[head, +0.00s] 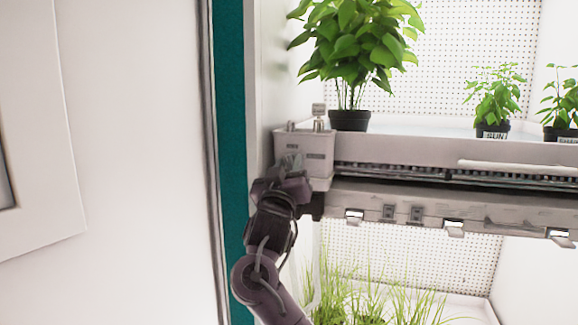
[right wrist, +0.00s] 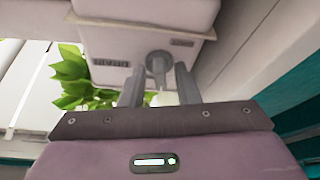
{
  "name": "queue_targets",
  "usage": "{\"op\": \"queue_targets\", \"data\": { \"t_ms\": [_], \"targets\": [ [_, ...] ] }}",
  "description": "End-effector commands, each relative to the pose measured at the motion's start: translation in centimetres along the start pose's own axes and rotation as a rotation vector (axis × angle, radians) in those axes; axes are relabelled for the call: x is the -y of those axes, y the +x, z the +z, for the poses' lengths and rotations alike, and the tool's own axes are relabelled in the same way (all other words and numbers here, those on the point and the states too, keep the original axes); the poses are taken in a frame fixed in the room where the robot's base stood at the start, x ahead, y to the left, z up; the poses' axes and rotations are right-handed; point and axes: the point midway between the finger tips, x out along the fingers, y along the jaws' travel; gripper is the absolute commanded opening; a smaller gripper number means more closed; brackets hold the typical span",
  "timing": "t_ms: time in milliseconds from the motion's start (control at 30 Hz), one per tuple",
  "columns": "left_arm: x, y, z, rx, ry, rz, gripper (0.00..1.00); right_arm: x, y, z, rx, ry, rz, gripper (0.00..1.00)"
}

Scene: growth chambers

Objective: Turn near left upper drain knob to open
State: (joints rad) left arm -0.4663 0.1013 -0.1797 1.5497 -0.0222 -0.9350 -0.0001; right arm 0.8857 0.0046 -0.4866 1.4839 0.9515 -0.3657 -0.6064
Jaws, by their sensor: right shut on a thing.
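The drain box (head: 305,152) is a pale grey box at the left end of the upper shelf, with small dark labels on its front. It also shows in the right wrist view (right wrist: 150,22). The drain knob (right wrist: 158,62) is a small grey round knob with a stem on that box. My right gripper (head: 290,163) is at the box's front and hides the knob in the head view. In the right wrist view its two fingers (right wrist: 160,84) stand on either side of the knob, shut on it. My left gripper is not in view.
A large leafy plant in a black pot (head: 349,120) stands on the upper shelf (head: 420,152) beside the box. Two smaller potted plants (head: 492,130) stand farther right. Grass-like plants (head: 375,300) grow below. A teal door edge (head: 231,150) and a white wall are on the left.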

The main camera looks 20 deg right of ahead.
Motion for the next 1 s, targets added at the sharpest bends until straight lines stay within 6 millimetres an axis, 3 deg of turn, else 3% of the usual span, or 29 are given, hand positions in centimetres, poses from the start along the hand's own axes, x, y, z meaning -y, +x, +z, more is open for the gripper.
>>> {"op": "queue_targets", "data": {
  "t_ms": [433,1000],
  "targets": [
    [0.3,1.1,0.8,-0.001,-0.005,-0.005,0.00,0.2,0.0,0.1,0.003,0.219,0.089,0.06],
    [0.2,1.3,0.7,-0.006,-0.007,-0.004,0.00,0.2,0.0,0.1,0.002,0.255,0.105,0.06]
  ]
}}
